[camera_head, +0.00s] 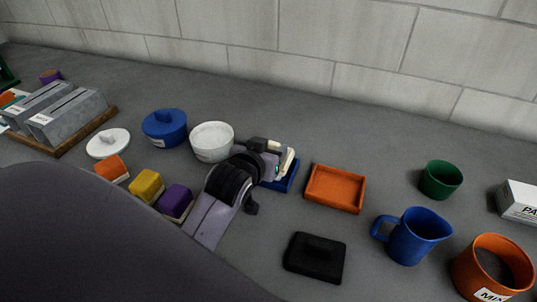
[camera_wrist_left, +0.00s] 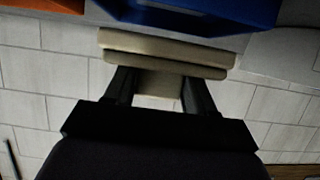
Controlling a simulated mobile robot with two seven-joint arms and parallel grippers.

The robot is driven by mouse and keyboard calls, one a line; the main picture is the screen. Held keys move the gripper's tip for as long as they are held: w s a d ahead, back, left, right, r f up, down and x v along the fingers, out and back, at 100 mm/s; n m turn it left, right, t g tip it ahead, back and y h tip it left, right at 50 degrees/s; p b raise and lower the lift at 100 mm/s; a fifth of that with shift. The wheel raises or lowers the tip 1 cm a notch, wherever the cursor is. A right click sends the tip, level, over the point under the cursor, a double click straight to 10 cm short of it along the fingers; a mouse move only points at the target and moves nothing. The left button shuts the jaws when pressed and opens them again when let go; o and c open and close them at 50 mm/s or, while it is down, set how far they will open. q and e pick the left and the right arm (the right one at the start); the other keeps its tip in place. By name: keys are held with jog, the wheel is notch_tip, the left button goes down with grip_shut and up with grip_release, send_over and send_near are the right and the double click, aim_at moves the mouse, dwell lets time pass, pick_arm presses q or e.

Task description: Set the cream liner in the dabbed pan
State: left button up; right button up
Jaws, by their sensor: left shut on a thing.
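My left gripper (camera_head: 272,158) is shut on the cream liner (camera_head: 287,162), which is tilted on edge. In the left wrist view, the fingers (camera_wrist_left: 158,88) grip a tab on the back of the liner (camera_wrist_left: 165,52). The blue pan (camera_head: 285,183) lies just beyond and below the liner, partly hidden by the gripper; it also shows in the left wrist view (camera_wrist_left: 225,12). I cannot tell whether they touch. The orange pan (camera_head: 336,187) is right of the blue one and looks empty. I see no clear dab in either pan. My right gripper is not in view.
Orange, yellow and purple (camera_head: 175,203) blocks sit nearer. A black block (camera_head: 315,257), blue jug (camera_head: 412,237) and orange bin (camera_head: 490,267) are to the right.

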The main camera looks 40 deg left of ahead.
pick_arm(q)
jog(key=shift+f, duration=1)
jog(key=shift+f, duration=0.6)
